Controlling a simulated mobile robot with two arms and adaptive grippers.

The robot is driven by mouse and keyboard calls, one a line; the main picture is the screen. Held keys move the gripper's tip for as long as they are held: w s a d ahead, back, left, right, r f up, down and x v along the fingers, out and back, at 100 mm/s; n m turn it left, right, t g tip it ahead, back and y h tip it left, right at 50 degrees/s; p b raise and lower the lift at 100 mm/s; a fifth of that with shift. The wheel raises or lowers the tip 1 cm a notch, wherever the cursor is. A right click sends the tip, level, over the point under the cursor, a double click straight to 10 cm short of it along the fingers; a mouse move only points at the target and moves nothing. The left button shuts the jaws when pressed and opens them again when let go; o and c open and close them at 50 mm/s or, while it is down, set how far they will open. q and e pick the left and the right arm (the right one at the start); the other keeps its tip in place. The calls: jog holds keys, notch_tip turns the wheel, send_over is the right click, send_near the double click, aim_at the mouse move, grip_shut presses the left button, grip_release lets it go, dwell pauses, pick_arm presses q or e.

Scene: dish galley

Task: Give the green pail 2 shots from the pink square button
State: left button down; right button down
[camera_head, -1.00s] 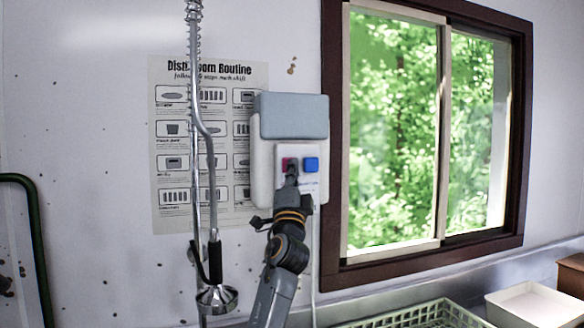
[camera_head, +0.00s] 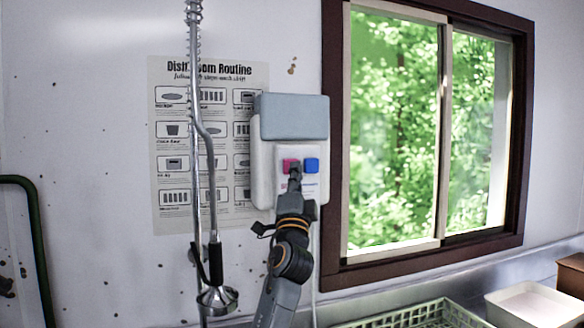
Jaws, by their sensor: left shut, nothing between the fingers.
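The pink square button (camera_head: 289,164) is on the front panel of a white wall dispenser (camera_head: 262,178) with a blue-grey top. I cannot tell whether the tip touches the button. The green pail is not in view. My right gripper is not in view.
A metal spray hose (camera_head: 213,190) hangs left of the dispenser. A pale green rack (camera_head: 430,314) and a white tub (camera_head: 533,304) stand at the lower right. A dark-framed window (camera_head: 332,150) is to the right. A dark green rail (camera_head: 38,240) is at the left edge.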

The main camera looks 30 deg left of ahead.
pick_arm(q)
jog(key=shift+d, duration=0.1)
jog(key=s+d, duration=0.1)
jog(key=s+d+p, duration=0.1)
jog(key=s+d, duration=0.1)
jog(key=shift+s+d, duration=0.15)
jog(key=shift+d, duration=0.15)
dwell(0.8)
